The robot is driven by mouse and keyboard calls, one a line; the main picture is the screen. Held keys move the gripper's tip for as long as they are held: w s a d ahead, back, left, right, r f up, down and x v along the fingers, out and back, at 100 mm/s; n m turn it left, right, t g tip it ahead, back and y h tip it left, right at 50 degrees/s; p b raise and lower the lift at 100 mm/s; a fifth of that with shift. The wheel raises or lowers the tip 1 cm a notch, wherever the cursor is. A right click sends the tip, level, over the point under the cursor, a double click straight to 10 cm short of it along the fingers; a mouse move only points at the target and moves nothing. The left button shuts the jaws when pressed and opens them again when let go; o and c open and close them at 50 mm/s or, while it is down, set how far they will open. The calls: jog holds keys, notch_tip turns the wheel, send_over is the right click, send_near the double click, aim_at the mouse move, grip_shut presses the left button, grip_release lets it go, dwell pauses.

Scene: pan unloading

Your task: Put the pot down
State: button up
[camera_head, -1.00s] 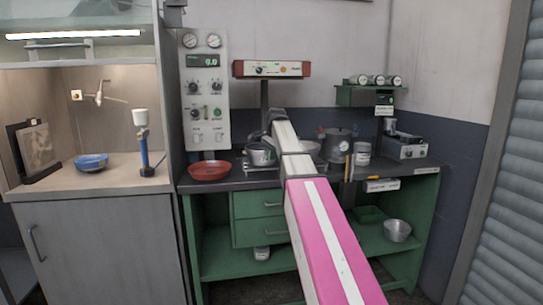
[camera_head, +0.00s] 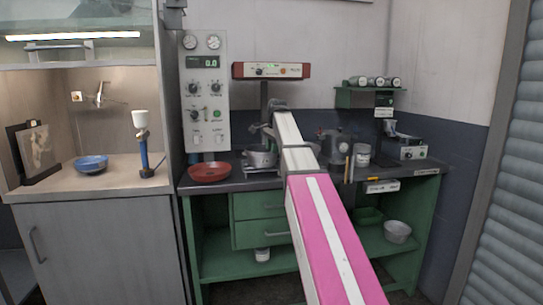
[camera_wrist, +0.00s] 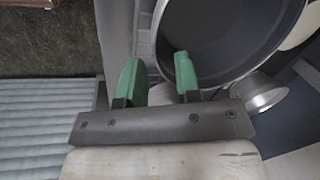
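A round dark-inside vessel with a pale rim (camera_wrist: 225,45), apparently the pot, lies just beyond the fingertips. Its handle cannot be made out.
A red bowl (camera_head: 210,172) sits left of the pot. A metal bowl (camera_head: 397,231) rests on the lower shelf. A control panel (camera_head: 205,95) rises behind.

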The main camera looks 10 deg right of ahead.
jog(key=v, duration=0.7)
jog(key=shift+r, duration=0.3)
jog(key=shift+s+d, duration=0.1)
